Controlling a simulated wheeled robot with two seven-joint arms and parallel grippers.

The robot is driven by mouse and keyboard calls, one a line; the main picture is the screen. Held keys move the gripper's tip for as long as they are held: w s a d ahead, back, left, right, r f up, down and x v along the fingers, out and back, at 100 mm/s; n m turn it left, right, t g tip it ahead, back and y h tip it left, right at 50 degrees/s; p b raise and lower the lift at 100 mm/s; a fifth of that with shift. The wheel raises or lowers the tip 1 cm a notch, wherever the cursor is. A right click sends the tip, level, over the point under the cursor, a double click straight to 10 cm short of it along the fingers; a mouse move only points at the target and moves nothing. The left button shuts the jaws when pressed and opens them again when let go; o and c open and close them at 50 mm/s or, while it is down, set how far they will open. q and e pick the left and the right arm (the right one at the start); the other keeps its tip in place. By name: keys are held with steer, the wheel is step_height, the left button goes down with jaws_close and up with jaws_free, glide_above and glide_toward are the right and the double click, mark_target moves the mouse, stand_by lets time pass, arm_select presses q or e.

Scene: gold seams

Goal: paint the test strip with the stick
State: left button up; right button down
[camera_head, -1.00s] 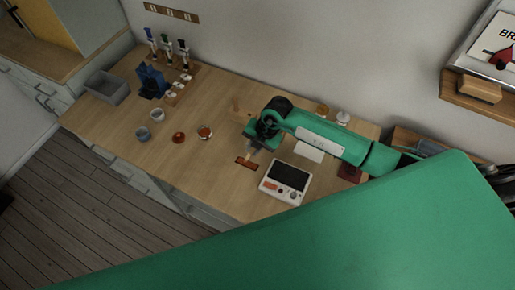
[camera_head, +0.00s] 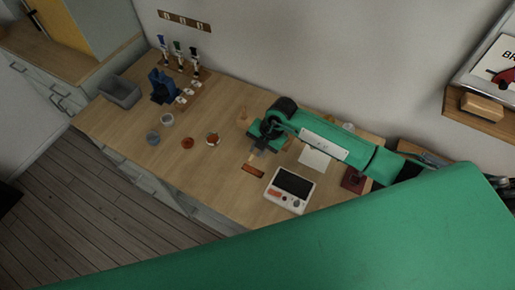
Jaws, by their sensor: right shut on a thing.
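My right gripper (camera_head: 260,147) is over the middle of the wooden worktop. It is shut on the stick (camera_head: 252,158), a small pale piece that shows below the fingers, partly hidden by them. The test strip (camera_head: 253,169) is a small reddish-brown rectangle lying flat on the worktop just below the gripper in the picture. The stick's lower end is at or just above the strip's upper edge; I cannot tell whether they touch. My left gripper is not in view.
A white device with a dark screen (camera_head: 294,184) lies right of the strip. A white sheet (camera_head: 314,160) is behind it. Small cups (camera_head: 167,119) and dishes (camera_head: 212,139) stand to the left, with a grey bin (camera_head: 121,92) and a blue holder (camera_head: 162,87) farther left.

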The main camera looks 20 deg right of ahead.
steer(key=shift+r+p, duration=0.4)
steer(key=shift+r, duration=0.5)
step_height(320, 180, up, 3)
steer(key=p, duration=0.2)
steer(key=shift+r+p, duration=0.1)
steer(key=shift+p, duration=0.2)
